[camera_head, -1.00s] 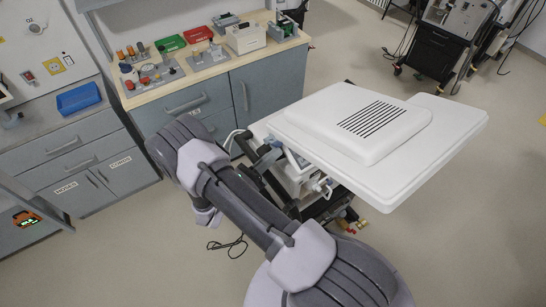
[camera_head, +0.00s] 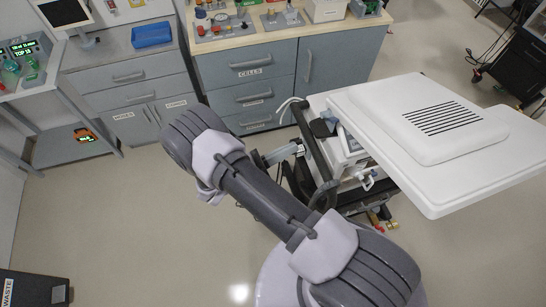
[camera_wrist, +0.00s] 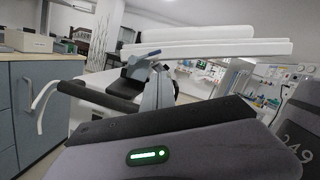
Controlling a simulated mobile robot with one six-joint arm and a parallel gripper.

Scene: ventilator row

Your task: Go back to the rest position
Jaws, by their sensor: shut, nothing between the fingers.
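My arm stretches from the bottom right to the left of centre in the head view, folded over the floor. A dark panel with a green light, part of my own body, fills the bottom of the wrist view. I see nothing held.
The ventilator cart's white top (camera_head: 445,180) is close on the right of my arm. Behind stands a grey drawer cabinet (camera_head: 250,85). A blue bin (camera_head: 152,34) sits on the left counter. Floor at lower left is clear beside a waste box (camera_head: 35,288).

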